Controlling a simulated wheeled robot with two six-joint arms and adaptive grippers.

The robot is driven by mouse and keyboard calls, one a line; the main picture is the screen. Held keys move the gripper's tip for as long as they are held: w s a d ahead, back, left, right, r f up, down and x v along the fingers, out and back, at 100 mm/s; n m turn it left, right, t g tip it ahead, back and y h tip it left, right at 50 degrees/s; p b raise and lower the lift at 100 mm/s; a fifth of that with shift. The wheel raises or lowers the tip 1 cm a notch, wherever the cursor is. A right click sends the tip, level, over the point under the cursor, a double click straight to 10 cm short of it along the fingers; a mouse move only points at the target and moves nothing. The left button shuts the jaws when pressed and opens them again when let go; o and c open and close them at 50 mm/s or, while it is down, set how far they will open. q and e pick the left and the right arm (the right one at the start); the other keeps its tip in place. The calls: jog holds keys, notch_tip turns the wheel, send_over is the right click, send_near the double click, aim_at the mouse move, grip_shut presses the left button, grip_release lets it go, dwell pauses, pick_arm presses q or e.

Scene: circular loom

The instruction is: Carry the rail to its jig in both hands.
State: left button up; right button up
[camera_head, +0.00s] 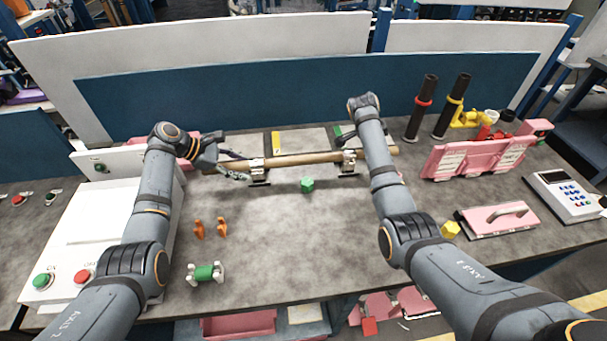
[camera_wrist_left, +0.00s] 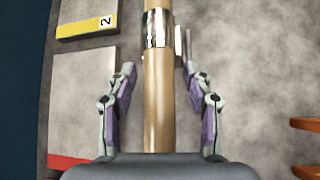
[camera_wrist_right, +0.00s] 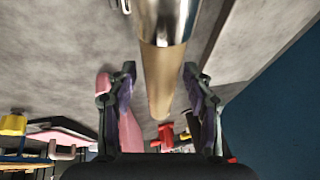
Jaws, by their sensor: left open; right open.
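The rail (camera_head: 305,159) is a long tan rod lying level, left to right, across the back of the table. A left metal holder (camera_head: 259,171) and a right metal holder (camera_head: 348,163) are at it. My left gripper (camera_head: 234,165) is open at the rail's left end. In the left wrist view the rail (camera_wrist_left: 158,105) runs between the open fingers (camera_wrist_left: 159,88), with a gap on each side. In the right wrist view the rail (camera_wrist_right: 158,80) passes between the open fingers of my right gripper (camera_wrist_right: 159,78). I cannot tell which fixture is the jig.
A green block (camera_head: 307,185) lies just in front of the rail. Orange pieces (camera_head: 210,229) and a green-and-white part (camera_head: 206,273) lie front left. Pink holders (camera_head: 470,158), dark upright tubes (camera_head: 421,107) and a keypad (camera_head: 566,196) stand right. The table's middle is mostly clear.

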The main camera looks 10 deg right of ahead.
pick_arm(q)
jog(key=v, duration=1.2)
pick_arm(e)
jog(key=v, duration=1.2)
jog(key=shift+r, duration=0.1)
